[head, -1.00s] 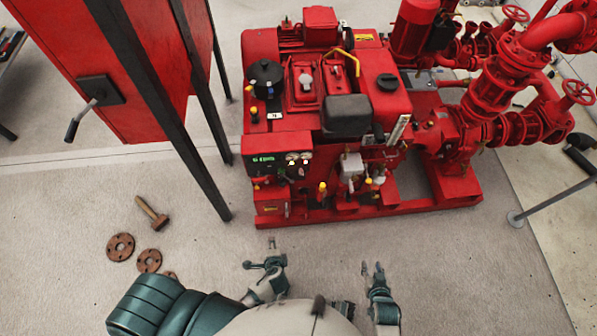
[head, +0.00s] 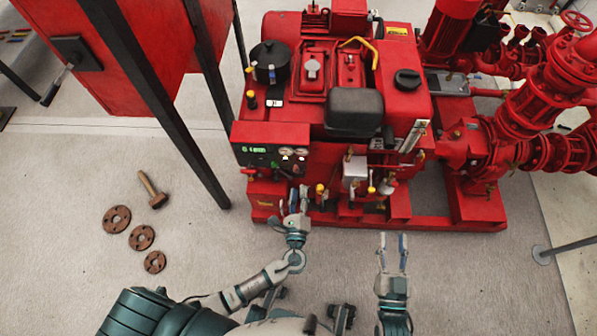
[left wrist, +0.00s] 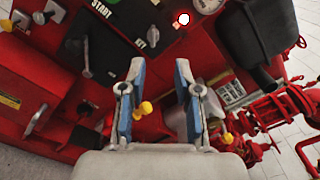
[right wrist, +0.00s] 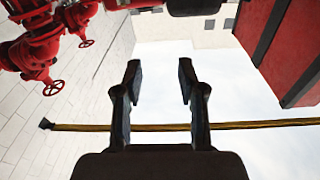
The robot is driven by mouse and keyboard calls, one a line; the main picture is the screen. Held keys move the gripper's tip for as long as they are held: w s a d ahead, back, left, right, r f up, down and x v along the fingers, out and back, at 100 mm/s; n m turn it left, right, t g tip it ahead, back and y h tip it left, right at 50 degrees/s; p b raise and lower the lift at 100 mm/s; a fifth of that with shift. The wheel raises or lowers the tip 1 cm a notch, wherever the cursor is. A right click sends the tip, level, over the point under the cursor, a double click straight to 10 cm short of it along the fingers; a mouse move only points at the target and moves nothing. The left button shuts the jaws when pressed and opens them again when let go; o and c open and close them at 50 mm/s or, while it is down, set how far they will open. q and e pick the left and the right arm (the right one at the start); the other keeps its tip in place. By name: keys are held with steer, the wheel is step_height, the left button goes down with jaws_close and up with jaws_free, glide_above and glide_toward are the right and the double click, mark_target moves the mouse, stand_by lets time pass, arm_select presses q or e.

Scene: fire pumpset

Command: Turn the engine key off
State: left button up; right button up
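The red engine pumpset (head: 275,134) has a dark control panel (head: 258,155) on its near left face, with a green display and gauges. In the left wrist view the panel (left wrist: 118,28) shows upside-down or tilted lettering, including "START" and what seems to be "KEY". My right gripper (head: 393,238) is open and empty over the floor, away from the engine.
Yellow-tipped levers (left wrist: 145,108) stand near my left gripper. A red cabinet (head: 130,50) on black legs stands at the left. A hammer (head: 152,190) and rusty discs (head: 116,219) lie on the floor. Red pipes (head: 540,90) fill the right side.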

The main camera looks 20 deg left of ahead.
mark_target(296, 172)
arm_select(q)
steer(key=w+a, duration=0.1)
steer(key=w, duration=0.1)
steer(key=w+a, duration=0.2)
steer(key=w+a+b, duration=0.1)
steer(key=w+a, duration=0.1)
steer(key=w, duration=0.1)
steer(key=shift+f, duration=0.3)
steer(key=shift+d+r, duration=0.15)
steer(key=shift+d, duration=0.55)
steer(key=shift+d+r, duration=0.1)
steer(key=shift+d, duration=0.6)
steer(key=c, duration=0.3)
jaws_close()
steer(key=shift+w+a, duration=0.1)
steer(key=shift+a, duration=0.9)
steer(key=shift+d, duration=0.45)
arm_select(e)
steer(key=shift+s+a+r+t+y, duration=0.15)
steer(key=shift+a+r+t, duration=0.1)
steer(key=shift+r+t, duration=0.35)
steer(key=shift+a+r+t+y, duration=0.15)
steer(key=shift+a+r+t, duration=0.1)
steer(key=shift+r+t, duration=0.3)
